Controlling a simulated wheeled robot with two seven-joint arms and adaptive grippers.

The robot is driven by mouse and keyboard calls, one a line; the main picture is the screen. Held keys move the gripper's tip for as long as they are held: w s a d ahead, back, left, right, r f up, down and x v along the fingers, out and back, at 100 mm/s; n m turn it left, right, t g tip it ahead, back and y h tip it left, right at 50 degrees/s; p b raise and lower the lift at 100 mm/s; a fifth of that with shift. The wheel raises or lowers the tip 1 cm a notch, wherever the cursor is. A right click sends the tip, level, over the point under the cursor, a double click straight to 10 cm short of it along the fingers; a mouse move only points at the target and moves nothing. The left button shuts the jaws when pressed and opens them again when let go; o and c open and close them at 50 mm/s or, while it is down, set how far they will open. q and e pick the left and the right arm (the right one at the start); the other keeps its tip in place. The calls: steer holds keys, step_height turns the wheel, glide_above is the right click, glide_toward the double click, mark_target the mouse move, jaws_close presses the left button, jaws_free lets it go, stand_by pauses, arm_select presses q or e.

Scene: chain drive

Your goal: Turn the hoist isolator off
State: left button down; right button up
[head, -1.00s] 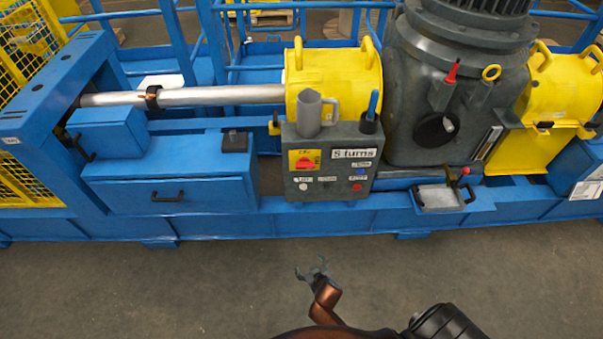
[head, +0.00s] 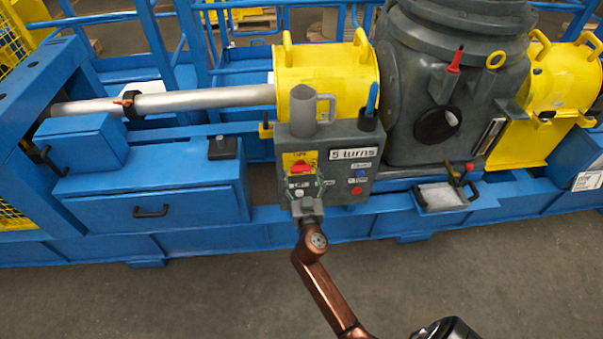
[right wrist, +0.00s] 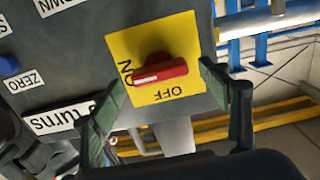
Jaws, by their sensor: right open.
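The hoist isolator is a red rotary handle (right wrist: 160,72) on a yellow plate (right wrist: 185,35) marked ON and OFF. In the right wrist view the handle lies nearly level, its white-marked end towards ON at left; OFF is below. In the head view the red handle (head: 301,168) shows on the front of the grey control box (head: 350,190). My right gripper (head: 307,186) is open in front of the box. In the right wrist view its fingers (right wrist: 162,78) stand either side of the handle; contact cannot be told. My left gripper is not in view.
The box also carries a "5 turns" label (head: 354,153), a blue button (head: 361,173) and a red button (head: 356,190). A grey jug (head: 303,110) and a cup with a blue-handled tool (head: 371,105) stand on top. Open floor (head: 200,300) lies in front.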

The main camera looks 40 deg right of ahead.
steer(key=shift+x, duration=0.8)
steer(key=shift+f, duration=0.1)
steer(key=shift+c, duration=0.6)
steer(key=c, duration=1)
steer(key=shift+c, duration=0.2)
